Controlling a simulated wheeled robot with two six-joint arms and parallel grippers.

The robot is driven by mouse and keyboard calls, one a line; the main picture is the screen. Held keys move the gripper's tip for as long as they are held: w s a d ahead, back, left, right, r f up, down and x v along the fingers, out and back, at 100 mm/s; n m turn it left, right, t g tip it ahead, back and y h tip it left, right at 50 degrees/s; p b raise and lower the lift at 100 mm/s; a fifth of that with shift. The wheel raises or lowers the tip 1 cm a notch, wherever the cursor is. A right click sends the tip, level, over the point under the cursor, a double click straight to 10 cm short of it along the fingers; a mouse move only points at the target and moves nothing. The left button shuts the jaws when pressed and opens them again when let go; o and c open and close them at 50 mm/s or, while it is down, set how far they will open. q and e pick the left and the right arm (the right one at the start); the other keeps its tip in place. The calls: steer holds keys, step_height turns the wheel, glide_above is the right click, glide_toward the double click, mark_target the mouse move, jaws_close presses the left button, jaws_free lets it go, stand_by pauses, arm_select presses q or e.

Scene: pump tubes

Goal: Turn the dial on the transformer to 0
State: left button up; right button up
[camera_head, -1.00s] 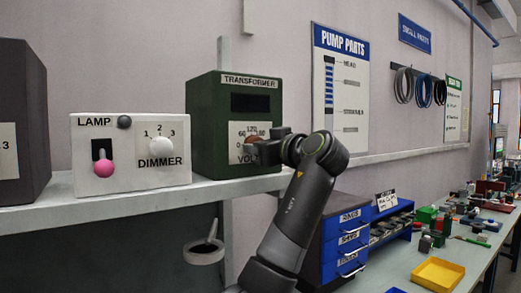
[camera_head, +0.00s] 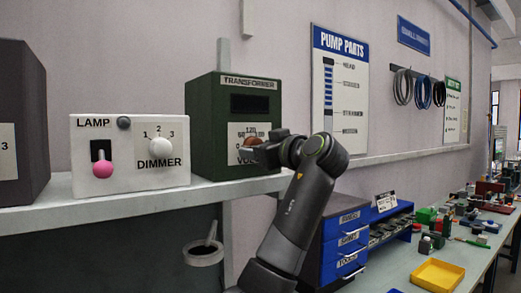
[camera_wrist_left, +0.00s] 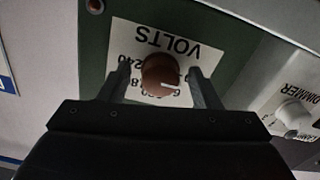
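The green transformer (camera_head: 207,125) stands on the shelf, with a dark display window above a white VOLTS plate (camera_wrist_left: 128,40). Its round reddish-brown dial (camera_wrist_left: 158,72) has a white pointer mark, which lies toward the right in the left wrist view, where the lettering is upside down. My left gripper (camera_wrist_left: 160,88) is open, with one finger on each side of the dial and a visible gap to each. In the head view the left gripper (camera_head: 264,152) is at the transformer's front and partly covers the plate. The exact number at the pointer is unreadable. My right gripper is not in view.
A white lamp dimmer box (camera_head: 130,180) with a pink-knobbed lever and white knob stands left of the transformer on the shelf (camera_head: 100,206). A dark box (camera_head: 20,110) is farther left. Blue drawers (camera_head: 345,240) and a workbench with a yellow tray (camera_head: 437,275) lie right.

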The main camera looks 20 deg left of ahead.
arm_select(q)
steer(key=b+v, duration=0.6)
steer(key=v, duration=1.1)
steer(key=shift+d, duration=0.2)
steer(key=shift+s, duration=0.15)
